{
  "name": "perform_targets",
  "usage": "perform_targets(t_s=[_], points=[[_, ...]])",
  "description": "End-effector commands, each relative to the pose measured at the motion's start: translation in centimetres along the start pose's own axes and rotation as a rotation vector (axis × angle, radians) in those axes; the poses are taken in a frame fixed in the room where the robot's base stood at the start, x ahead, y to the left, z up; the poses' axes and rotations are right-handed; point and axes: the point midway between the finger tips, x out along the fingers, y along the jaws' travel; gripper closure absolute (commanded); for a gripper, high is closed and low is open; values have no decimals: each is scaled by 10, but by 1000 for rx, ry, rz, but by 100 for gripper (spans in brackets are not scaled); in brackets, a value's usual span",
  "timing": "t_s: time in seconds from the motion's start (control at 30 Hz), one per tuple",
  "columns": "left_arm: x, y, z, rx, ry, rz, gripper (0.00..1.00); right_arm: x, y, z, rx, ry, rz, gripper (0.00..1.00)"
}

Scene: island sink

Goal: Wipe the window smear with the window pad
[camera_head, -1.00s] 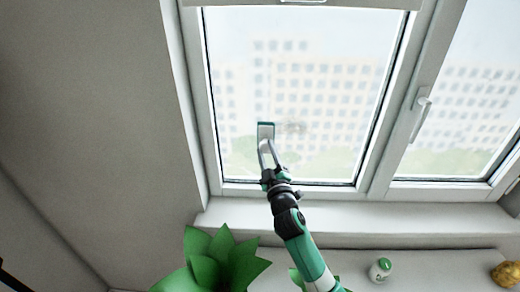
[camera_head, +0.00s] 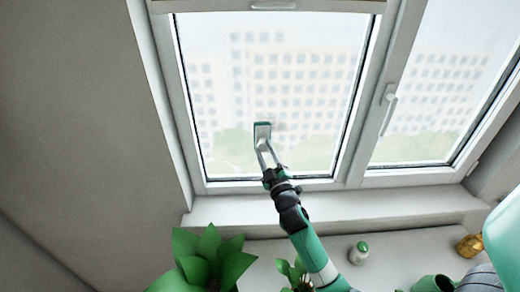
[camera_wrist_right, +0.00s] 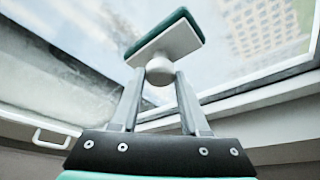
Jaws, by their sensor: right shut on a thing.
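My right gripper (camera_head: 264,148) is shut on the window pad (camera_head: 262,130), a small white-backed pad with a teal face. In the right wrist view the fingers grip the round knob (camera_wrist_right: 160,72) on the pad's back, and the teal face (camera_wrist_right: 165,32) points toward the glass. The window smear (camera_head: 280,127) is a faint grey smudge on the left pane, just right of the pad; the pad may hide part of it. I cannot tell whether the pad touches the glass. My left gripper is not in view.
The window frame and its handle (camera_head: 389,107) stand right of the left pane. Below is the sill (camera_head: 340,207). A green plant (camera_head: 210,262), a small white jar with a green lid (camera_head: 359,253) and a golden object (camera_head: 470,246) stand lower down. The upper pane is clear.

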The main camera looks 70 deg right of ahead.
Motion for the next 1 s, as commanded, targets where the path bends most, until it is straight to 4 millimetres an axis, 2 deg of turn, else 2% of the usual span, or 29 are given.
perform_targets(t_s=[0.1, 0.43, 0.7, 1.0], points=[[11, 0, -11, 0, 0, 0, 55, -2, 13, 6, -2, -3, 1, 99], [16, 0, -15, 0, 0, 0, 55, -6, 19, 16, 0, -2, 1, 99], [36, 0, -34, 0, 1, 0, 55, -11, 40, 30, -2, -5, 0, 99], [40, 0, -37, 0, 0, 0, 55, -15, 43, 38, 0, -2, 1, 99]])
